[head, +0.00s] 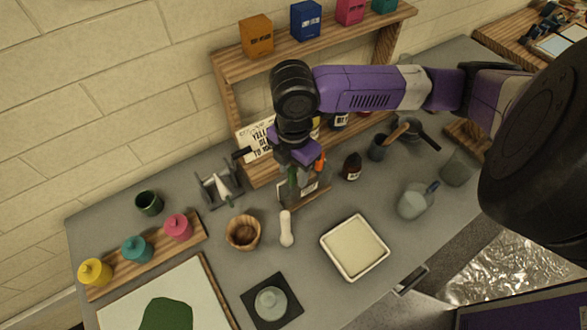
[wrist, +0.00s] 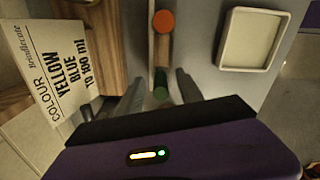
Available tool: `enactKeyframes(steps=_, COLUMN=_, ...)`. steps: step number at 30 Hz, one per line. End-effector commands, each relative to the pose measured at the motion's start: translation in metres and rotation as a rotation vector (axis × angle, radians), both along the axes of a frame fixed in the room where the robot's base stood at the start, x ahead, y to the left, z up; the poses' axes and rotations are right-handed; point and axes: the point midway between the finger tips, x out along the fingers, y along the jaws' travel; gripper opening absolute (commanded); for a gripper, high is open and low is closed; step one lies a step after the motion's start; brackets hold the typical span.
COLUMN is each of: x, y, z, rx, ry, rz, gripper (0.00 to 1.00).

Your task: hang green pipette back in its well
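The green pipette (head: 292,177) shows its green end below my gripper (head: 294,182) in the head view. In the wrist view the green end (wrist: 161,86) lies between the two fingers of my gripper (wrist: 160,82), with a gap on each side. The fingers look open around it. The pipette's lower part is hidden, so I cannot tell whether it sits in a well. The wooden pipette rack (head: 310,197) stands under the gripper. An orange-topped pipette (head: 320,161) is at its right end and also shows in the wrist view (wrist: 164,21).
A wooden shelf (head: 228,70) and a lettered card (head: 256,140) stand behind. A brown bottle (head: 352,167) is close at right. A wooden bowl (head: 243,232), a white pestle-like tool (head: 286,229) and a white tray (head: 381,249) are in front.

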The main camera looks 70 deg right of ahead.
Motion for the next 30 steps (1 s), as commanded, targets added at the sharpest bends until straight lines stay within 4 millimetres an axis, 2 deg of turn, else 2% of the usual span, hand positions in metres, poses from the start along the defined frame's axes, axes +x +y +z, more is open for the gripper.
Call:
enactKeyframes(steps=8, x=0.001, y=0.000, z=0.007, rx=-0.001, ry=-0.002, rz=0.001, gripper=0.44)
enactKeyframes(steps=21, x=0.001, y=0.000, z=0.070, rx=0.000, ry=-0.001, rz=0.001, gripper=0.44)
enactKeyframes(steps=30, x=0.000, y=0.000, z=0.078, rx=0.000, ry=0.000, rz=0.000, gripper=0.44)
